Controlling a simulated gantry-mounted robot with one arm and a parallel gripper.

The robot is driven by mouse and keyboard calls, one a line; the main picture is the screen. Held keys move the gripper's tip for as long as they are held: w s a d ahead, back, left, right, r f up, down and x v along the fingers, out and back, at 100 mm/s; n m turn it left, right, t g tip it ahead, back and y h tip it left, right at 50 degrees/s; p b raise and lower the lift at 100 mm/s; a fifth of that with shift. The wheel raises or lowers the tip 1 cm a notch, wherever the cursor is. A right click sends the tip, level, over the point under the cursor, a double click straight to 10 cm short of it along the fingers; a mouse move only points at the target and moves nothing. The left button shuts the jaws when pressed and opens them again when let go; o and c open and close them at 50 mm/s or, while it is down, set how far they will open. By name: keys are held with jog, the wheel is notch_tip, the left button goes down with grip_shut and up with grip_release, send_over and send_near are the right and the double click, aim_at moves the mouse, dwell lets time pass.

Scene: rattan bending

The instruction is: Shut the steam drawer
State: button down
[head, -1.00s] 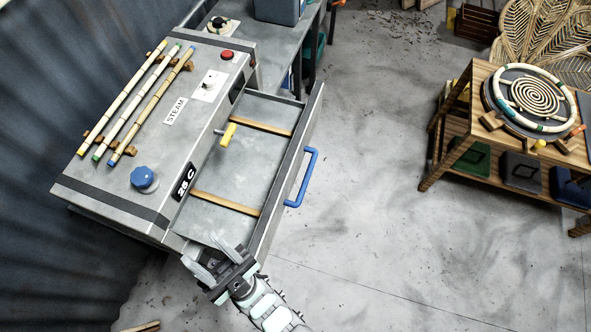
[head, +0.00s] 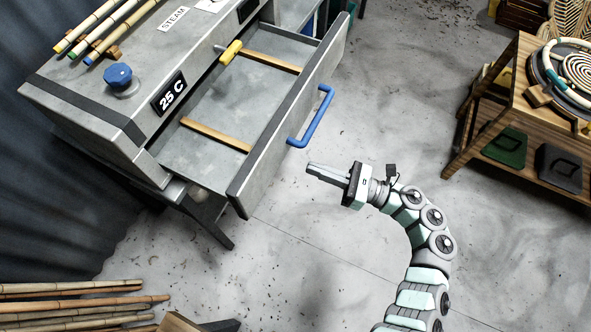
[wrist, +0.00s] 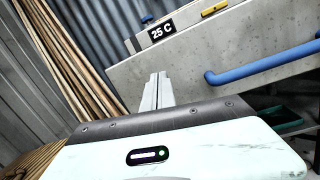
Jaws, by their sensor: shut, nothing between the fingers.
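The steam drawer (head: 222,108) stands pulled out from the grey steam box (head: 95,110) in the head view. Its front panel (head: 298,105) carries a blue handle (head: 316,118). Two wooden slats cross the inside, and the drawer looks empty otherwise. My gripper (head: 309,170) is shut and empty, just outside the front panel, below the handle and apart from both. In the wrist view my closed fingers (wrist: 157,88) point at the grey drawer front (wrist: 225,60), with the blue handle (wrist: 265,68) to their right.
A blue knob (head: 118,77), a 25 C display (head: 169,93) and bamboo poles (head: 115,32) are on the box. More poles (head: 75,300) lie at the lower left. A wooden bench (head: 500,90) stands at the right. The floor between is clear.

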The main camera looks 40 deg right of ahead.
aim_at(282, 148)
jog(key=s+d+f+n+h, duration=0.1)
jog(key=s+d+f+h, duration=0.25)
jog(key=d, duration=0.25)
jog(key=shift+y, duration=0.45)
jog(key=p+x, duration=0.1)
jog(key=x, duration=1.3)
jog(key=shift+f+p, duration=0.2)
jog(key=shift+p, duration=0.2)
jog(key=shift+w+a+f, duration=0.1)
jog(key=shift+w+a, duration=0.1)
jog(key=shift+w, duration=0.15)
jog(key=shift+w+f+b, duration=0.1)
jog(key=shift+f+b, duration=0.05)
jog(key=shift+b, duration=0.2)
